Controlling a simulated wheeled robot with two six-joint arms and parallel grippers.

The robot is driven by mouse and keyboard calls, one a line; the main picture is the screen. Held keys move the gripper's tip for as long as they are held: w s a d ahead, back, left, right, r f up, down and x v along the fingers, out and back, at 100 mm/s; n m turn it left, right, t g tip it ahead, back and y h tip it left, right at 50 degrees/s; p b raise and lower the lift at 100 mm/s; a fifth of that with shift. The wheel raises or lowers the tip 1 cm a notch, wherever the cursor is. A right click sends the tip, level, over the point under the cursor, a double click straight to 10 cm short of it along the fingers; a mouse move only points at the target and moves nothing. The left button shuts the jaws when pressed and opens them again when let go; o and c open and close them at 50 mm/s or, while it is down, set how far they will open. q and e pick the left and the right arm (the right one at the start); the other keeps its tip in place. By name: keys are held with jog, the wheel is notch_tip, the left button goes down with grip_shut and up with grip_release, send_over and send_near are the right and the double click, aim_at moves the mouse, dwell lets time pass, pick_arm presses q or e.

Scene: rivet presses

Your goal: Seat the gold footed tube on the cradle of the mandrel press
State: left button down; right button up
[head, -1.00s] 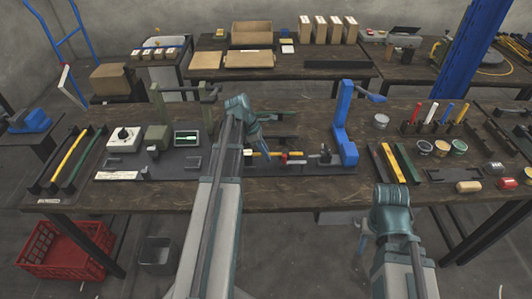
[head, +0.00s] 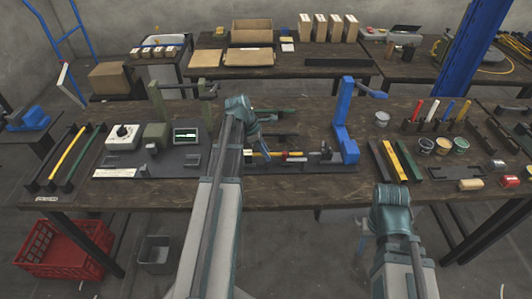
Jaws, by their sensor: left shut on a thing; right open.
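The gold footed tube (head: 263,154) shows as a short, roughly level yellow length beside my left wrist, low over the base of the blue press (head: 344,130). My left gripper (head: 262,143) is shut on it; its fingertips are mostly hidden by my own wrist. A red part (head: 286,155) and dark fittings lie in line to the tube's right. I cannot tell whether the tube touches the cradle. My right gripper (head: 365,238) is open and empty in front of the bench's front edge, its fingers small and partly hidden.
A green press (head: 157,133) with a dial box (head: 123,137) stands left. Racks with coloured bars flank the presses, left (head: 67,158) and right (head: 393,163). Several tins and upright coloured tubes stand at the right. The bench (head: 300,190) is bare along its front edge.

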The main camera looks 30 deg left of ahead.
pick_arm(q)
jog(key=c, duration=0.7)
grip_release()
jog(key=shift+c, duration=0.2)
jog(key=shift+r, duration=0.1)
jog(key=p+v, duration=1.2)
jog(key=v, duration=0.1)
jog(key=shift+r+p, duration=0.2)
jog(key=shift+p, duration=0.2)
jog(key=shift+s+a, duration=0.15)
